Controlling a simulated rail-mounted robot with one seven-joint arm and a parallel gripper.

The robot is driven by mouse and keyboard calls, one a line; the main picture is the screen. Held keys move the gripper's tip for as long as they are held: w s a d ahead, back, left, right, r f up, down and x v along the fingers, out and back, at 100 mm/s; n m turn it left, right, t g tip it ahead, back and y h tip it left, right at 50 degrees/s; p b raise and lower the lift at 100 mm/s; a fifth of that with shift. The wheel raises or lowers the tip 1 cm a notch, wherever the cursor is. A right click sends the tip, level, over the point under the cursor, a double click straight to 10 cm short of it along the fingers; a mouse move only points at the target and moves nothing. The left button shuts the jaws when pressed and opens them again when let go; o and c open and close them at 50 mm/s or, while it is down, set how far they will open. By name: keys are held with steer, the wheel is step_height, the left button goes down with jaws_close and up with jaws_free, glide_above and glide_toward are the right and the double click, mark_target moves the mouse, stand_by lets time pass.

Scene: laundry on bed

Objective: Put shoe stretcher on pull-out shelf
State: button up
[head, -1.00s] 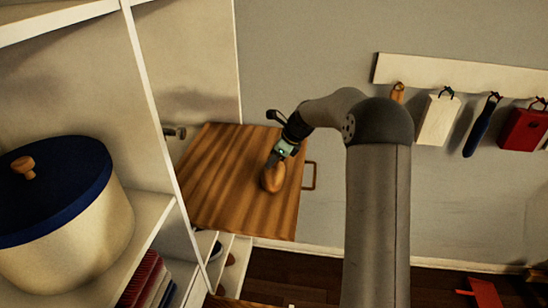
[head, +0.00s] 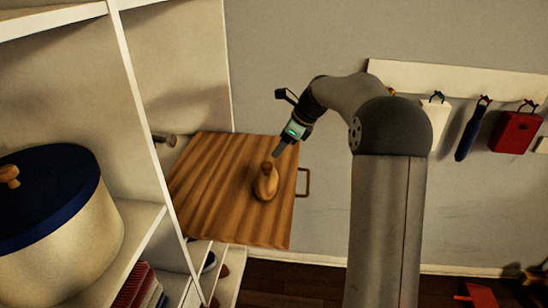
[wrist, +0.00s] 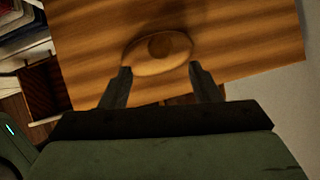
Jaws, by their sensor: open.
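The wooden shoe stretcher (head: 266,183) rests on the brown wooden pull-out shelf (head: 215,190), near the shelf's right side. In the wrist view the stretcher (wrist: 157,52) shows as an oval with a dark round knob, lying beyond my fingertips. My gripper (head: 279,152) is above and just behind the stretcher in the head view, apart from it. Its two fingers (wrist: 160,75) are spread in the wrist view with nothing between them. The stretcher's underside is hidden.
A tall white shelving unit (head: 148,160) stands left, holding a cream pot with a blue lid (head: 60,225). A handle (head: 304,183) sticks out at the pull-out shelf's right edge. A hook rail (head: 470,80) with hanging items is on the wall. The shelf's left part is bare.

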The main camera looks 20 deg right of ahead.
steer(key=s+a+r+n+g+h, duration=0.1)
steer(key=s+a+n, duration=0.3)
steer(key=s, duration=0.5)
steer(key=s+a+r+n+g+h, duration=0.1)
steer(key=s+a+n+h, duration=0.1)
steer(key=s+n, duration=0.55)
steer(key=s+f+n+h, duration=0.1)
steer(key=s+f+n, duration=0.2)
steer(key=s+n, duration=0.3)
steer(key=s+f+n+h, duration=0.1)
steer(key=s+f+n, duration=0.3)
steer(key=s, duration=1.3)
steer(key=a+n, duration=0.1)
steer(key=n, duration=0.2)
